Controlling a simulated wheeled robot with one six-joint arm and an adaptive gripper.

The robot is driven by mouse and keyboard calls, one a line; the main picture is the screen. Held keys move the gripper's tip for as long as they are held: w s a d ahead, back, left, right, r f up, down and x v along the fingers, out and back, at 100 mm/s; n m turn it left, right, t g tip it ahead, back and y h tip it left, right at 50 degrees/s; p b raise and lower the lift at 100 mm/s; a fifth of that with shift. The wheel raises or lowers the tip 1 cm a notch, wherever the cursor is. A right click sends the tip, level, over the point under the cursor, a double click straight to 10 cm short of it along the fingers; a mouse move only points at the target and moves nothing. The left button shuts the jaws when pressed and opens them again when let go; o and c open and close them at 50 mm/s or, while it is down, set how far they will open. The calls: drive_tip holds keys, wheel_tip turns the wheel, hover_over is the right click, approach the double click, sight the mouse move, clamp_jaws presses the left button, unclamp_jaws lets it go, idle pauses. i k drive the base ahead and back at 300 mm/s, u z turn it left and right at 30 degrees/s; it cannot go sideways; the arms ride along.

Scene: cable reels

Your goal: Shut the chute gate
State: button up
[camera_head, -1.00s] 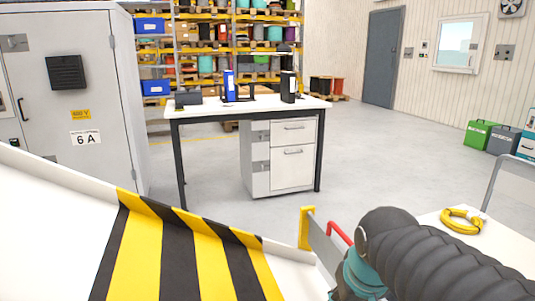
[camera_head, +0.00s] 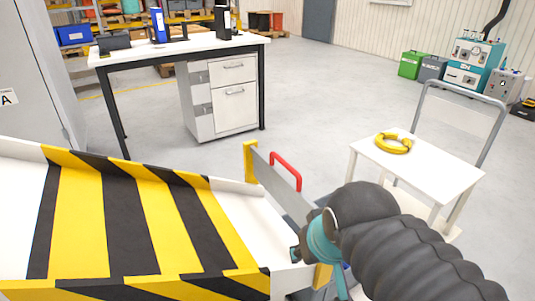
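The white chute (camera_head: 240,215) with a yellow and black striped band fills the lower left. At its right end stands the chute gate, a flat grey plate (camera_head: 280,188) beside a yellow post (camera_head: 250,162). A red handle (camera_head: 288,168) sits on the plate's far side. Another yellow piece (camera_head: 322,276) shows at the near end. My gripper (camera_head: 301,252) is at the near part of the gate, below and nearer than the red handle.
A desk (camera_head: 180,50) with drawers stands beyond the chute. A grey cabinet (camera_head: 30,60) is at left. Open floor lies between.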

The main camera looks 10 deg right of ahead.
sight(290, 196)
drive_tip(key=z, duration=0.6)
drive_tip(key=k, duration=1.25)
drive_tip(key=z, duration=0.3)
